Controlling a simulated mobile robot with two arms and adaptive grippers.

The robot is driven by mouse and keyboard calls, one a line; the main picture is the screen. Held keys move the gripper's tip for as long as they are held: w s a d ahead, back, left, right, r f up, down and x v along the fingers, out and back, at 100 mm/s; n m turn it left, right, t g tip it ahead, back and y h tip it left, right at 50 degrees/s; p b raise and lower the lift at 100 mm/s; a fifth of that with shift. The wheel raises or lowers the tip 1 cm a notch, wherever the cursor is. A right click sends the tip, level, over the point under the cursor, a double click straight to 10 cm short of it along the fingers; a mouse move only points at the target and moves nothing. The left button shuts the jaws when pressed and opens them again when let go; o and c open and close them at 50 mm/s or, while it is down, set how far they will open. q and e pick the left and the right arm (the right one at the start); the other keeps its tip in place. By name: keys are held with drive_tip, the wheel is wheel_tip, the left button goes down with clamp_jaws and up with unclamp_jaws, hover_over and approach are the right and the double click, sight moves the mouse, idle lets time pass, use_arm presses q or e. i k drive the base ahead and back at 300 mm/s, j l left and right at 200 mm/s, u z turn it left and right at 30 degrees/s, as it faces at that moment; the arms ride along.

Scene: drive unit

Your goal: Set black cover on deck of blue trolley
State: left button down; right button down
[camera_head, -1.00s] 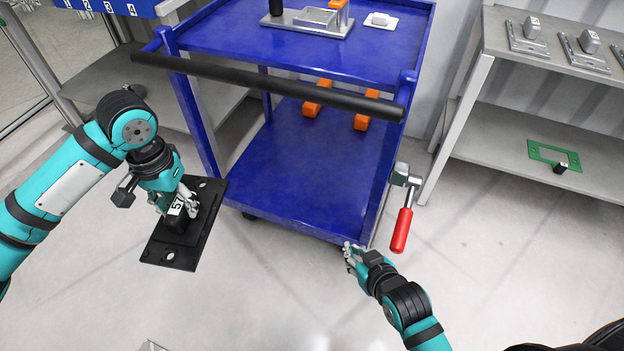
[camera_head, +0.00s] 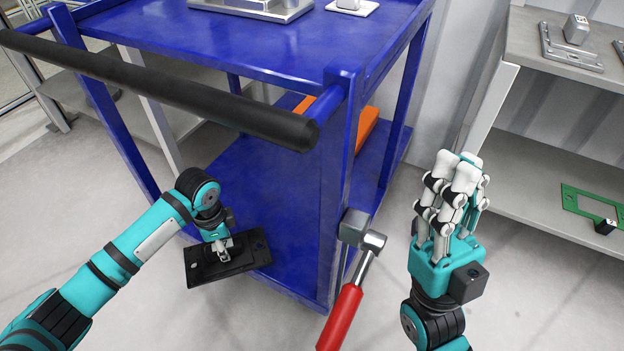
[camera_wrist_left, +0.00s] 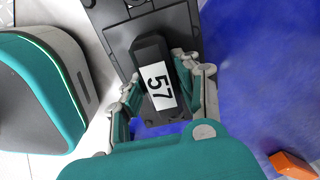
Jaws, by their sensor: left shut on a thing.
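The black cover (camera_head: 195,270) is a flat plate with holes and a raised block labelled 57 (camera_wrist_left: 158,86). My left gripper (camera_head: 222,250) is shut on that block and holds the cover at the front edge of the blue trolley's lower shelf in the head view. Whether the cover touches the trolley cannot be told. The blue trolley (camera_head: 285,45) has a top deck and a lower shelf (camera_head: 225,160); its blue surface also fills the right of the left wrist view (camera_wrist_left: 260,80).
A black push bar (camera_head: 160,85) crosses the trolley's front. A red-handled lever (camera_head: 345,310) stands out by the near post. Orange blocks (camera_head: 368,125) lie on the lower shelf. Metal parts (camera_head: 255,8) stand on the top deck. A grey rack (camera_head: 530,150) is at right.

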sight(291, 178)
drive_tip(key=i+l, duration=0.15)
drive_tip(key=l, duration=0.2)
drive_tip(key=i+l, duration=0.35)
drive_tip(key=l, duration=0.3)
drive_tip(key=i+l, duration=0.15)
drive_tip(key=l, duration=0.2)
